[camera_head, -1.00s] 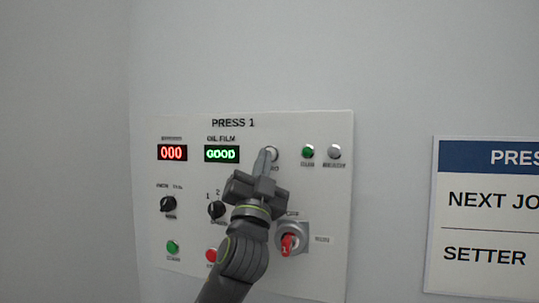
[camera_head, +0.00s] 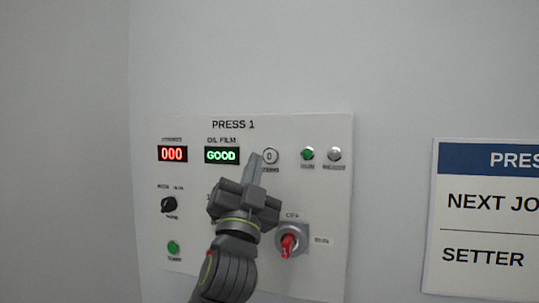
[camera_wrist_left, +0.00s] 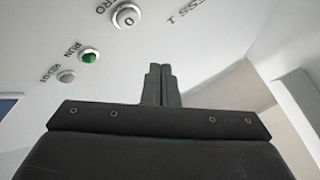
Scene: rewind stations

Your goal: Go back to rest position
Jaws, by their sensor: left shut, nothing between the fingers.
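My left gripper (camera_head: 254,163) is shut and empty in front of the PRESS 1 panel (camera_head: 185,130). Its fingertips are just left of the white zero button (camera_head: 269,156) in the head view, apart from it. In the left wrist view the shut fingers (camera_wrist_left: 160,84) point up the picture, with the zero button (camera_wrist_left: 126,15) up and to the left. My left arm hides the middle knob and the lower red button. My right gripper is not in view.
The panel has a red 000 display (camera_head: 172,153), a green GOOD display (camera_head: 222,155), a black knob (camera_head: 168,205), a green button (camera_head: 173,247) and a red rotary switch (camera_head: 287,245). A sign (camera_head: 490,215) hangs at right. Bare wall surrounds them.

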